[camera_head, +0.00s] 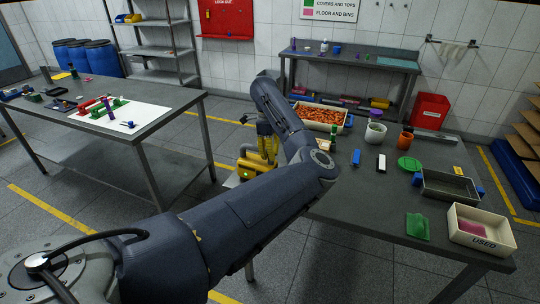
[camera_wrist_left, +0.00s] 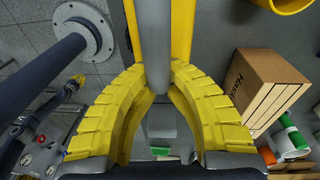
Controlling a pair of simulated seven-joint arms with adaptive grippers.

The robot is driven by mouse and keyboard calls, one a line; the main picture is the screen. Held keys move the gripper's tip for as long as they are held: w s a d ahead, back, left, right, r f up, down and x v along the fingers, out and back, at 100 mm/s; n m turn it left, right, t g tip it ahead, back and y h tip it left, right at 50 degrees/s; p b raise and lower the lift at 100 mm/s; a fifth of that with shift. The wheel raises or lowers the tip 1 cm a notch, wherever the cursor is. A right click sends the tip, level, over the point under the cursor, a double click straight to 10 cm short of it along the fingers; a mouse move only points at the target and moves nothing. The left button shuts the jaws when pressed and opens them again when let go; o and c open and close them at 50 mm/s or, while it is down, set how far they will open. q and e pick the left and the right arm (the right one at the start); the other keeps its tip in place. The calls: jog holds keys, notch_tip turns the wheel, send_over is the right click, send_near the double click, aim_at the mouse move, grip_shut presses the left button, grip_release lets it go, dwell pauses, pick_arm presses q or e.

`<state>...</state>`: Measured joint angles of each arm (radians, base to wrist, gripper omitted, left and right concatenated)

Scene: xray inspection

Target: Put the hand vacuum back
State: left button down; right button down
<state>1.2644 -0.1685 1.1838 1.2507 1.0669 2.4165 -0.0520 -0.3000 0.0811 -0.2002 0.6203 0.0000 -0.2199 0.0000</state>
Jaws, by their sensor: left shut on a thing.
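The hand vacuum (camera_head: 254,167), yellow with a small green light, is at the left edge of the right-hand table; my forearm partly hides it. My left gripper (camera_head: 264,128) reaches down to it from above. In the left wrist view my left gripper's yellow ribbed fingers (camera_wrist_left: 157,72) are closed around a grey bar of the hand vacuum (camera_wrist_left: 154,30), with yellow body on both sides. Whether the vacuum touches the table is hard to tell. A small yellow-tipped shape at the left of the wrist view looks like my right gripper (camera_wrist_left: 76,80); its jaws are too small to read.
The right-hand table (camera_head: 385,200) holds a tray of orange pieces (camera_head: 320,115), cups, a grey tray (camera_head: 448,187) and a "USED" bin (camera_head: 480,237). Another table (camera_head: 160,112) is left, with floor between.

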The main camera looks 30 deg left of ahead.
pick_arm(q)
jog(key=shift+f, duration=0.1)
jog(key=c, duration=1.8)
grip_release()
jog(key=shift+f, duration=0.1)
jog(key=shift+c, duration=0.2)
jog(key=o, duration=0.4)
jog(key=r, duration=0.8)
jog(key=a+r, duration=0.1)
jog(key=r, duration=0.3)
jog(key=shift+w+a, duration=0.1)
jog(key=shift+w, duration=0.15)
jog(key=shift+a, duration=0.1)
